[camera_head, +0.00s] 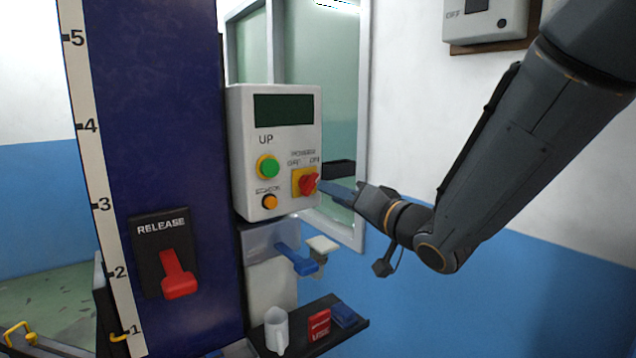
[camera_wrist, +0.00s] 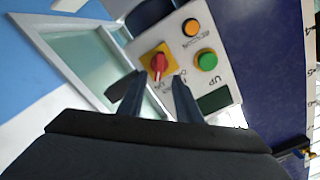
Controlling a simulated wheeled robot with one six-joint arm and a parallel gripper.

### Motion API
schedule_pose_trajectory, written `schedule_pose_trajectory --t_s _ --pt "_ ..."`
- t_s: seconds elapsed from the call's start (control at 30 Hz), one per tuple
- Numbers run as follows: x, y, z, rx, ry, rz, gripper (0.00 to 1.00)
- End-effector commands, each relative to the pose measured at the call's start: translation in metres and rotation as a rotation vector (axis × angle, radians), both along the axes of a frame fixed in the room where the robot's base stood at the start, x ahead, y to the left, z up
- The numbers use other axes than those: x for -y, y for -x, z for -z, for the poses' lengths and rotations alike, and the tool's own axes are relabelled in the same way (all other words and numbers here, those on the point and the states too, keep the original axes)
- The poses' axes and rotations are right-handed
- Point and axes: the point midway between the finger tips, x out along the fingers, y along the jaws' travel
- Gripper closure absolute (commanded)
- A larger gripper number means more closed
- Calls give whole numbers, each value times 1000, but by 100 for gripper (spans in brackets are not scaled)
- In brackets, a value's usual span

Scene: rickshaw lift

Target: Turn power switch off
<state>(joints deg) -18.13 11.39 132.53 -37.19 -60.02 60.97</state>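The power switch is a red rotary knob (camera_head: 308,184) on a yellow plate, low on the right of a white control box (camera_head: 235,150). Labels OFF and ON stand above it, and the knob leans toward ON. In the wrist view the red knob (camera_wrist: 158,65) shows just beyond and between my two fingertips. My gripper (camera_head: 335,190) is right of the box, its fingers pointing at the knob. In the wrist view my gripper (camera_wrist: 155,82) has its fingers apart with a gap between them. Contact with the knob cannot be told.
The box also has a green button (camera_head: 268,167), an orange button (camera_head: 269,202) and a dark display (camera_head: 283,109). A red RELEASE lever (camera_head: 177,275) is on the blue column.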

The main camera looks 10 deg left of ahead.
Motion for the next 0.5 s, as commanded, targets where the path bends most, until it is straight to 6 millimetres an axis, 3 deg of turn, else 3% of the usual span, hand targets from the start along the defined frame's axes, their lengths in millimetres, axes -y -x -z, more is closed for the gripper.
schedule_pose_trajectory --t_s 0.3,0.5 --pt "-36 -30 0 -1 3 1 69" --pt "-48 -41 1 -1 4 2 69"
